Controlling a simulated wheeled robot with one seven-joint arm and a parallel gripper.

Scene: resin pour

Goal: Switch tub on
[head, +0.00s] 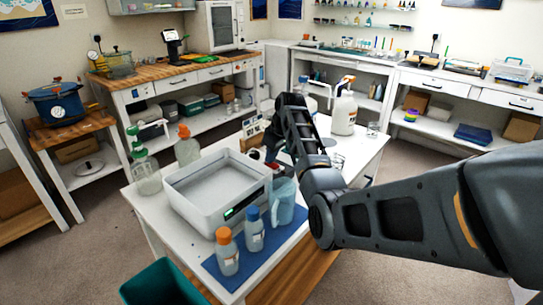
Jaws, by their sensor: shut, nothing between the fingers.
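The tub (178,188) is a white rectangular basin with a grey interior, on the white work table. Its front has a dark panel with a small green lit mark (232,212) near the right corner. The tub looks empty. My arm reaches in from the right, bends up and comes down beside the tub's far right corner. My gripper (272,164) is there, small and dark, partly lost against the arm and nearby objects. It looks shut, with nothing held. I cannot tell whether it touches the tub.
An orange-capped bottle (227,252), a blue-capped bottle (254,230) and a bluish pitcher (282,203) stand on a blue mat (216,270) before the tub. A teal bin (160,284) is at front left.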

